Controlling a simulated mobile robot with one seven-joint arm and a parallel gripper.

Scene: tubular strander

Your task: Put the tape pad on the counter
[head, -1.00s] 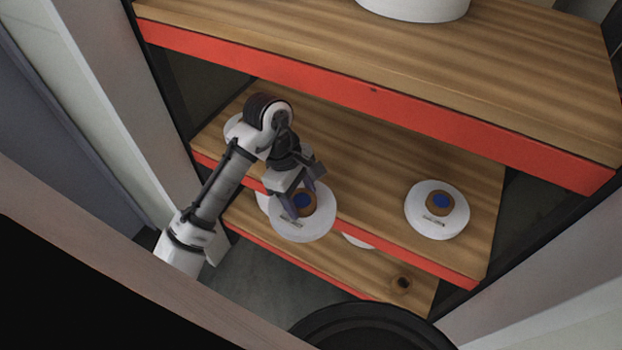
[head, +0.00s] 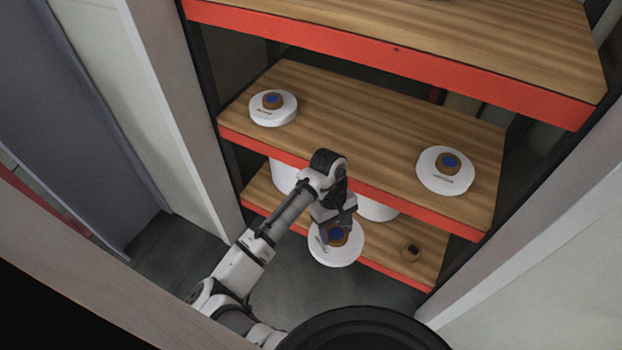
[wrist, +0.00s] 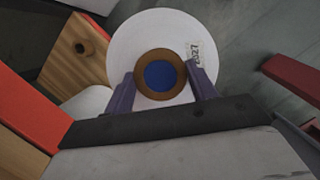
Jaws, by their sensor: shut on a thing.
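A white round tape pad (head: 335,252) with a brown hub and blue centre hangs in my gripper (head: 335,236), clear of the shelves and in front of the lower one. In the wrist view the pad (wrist: 125,50) lies flat-on beyond the fingers, with dark lettering on its white face. My gripper's two fingers (wrist: 162,88) are shut on the brown hub, one on each side. No counter can be made out for certain in these views.
Two similar pads, at left (head: 273,109) and right (head: 445,171), lie on the middle shelf (head: 360,125). The lower shelf (head: 385,262) holds white pads and a small brown hub (head: 411,252). Red shelf edges are close to my arm. Grey floor is open at left.

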